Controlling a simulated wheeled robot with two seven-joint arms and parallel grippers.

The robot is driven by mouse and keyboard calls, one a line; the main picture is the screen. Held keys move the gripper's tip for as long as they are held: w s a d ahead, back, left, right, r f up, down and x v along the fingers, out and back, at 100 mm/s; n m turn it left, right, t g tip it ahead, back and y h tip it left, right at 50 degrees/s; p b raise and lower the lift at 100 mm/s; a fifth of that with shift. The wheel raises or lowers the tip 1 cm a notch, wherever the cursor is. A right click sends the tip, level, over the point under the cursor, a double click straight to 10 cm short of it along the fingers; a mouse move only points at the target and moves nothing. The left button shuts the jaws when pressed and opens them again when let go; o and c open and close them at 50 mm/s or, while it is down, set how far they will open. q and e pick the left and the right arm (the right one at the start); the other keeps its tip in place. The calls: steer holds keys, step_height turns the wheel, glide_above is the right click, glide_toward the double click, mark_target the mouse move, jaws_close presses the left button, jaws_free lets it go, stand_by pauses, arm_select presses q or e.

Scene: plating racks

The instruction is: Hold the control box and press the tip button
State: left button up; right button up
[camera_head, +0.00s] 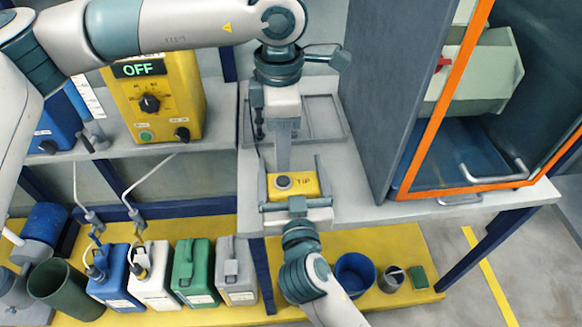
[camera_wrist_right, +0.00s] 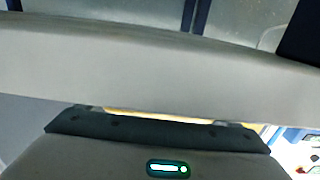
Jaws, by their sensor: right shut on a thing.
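The yellow control box (camera_head: 309,189), marked TIP, sits at the front edge of the grey bench. Its round grey button (camera_head: 283,182) is on the top face. My right gripper (camera_head: 291,172) comes from the front, with one finger along each side of the box, shut on it. My left gripper (camera_head: 283,163) points down from above, its fingers together, with the tips just behind and above the button. I cannot tell whether they touch it. In the right wrist view my own gripper fills most of the picture, and only a thin yellow strip shows beyond it.
A yellow unit (camera_head: 178,100) with an OFF display stands at the back left. A grey cabinet with an orange frame (camera_head: 440,100) stands to the right, with a pale bin inside. Several canisters, including a green one (camera_head: 193,272), and a blue bucket (camera_head: 355,275) stand on the lower yellow shelf.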

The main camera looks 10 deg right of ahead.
arm_select(q)
jaws_close()
stand_by(1.6)
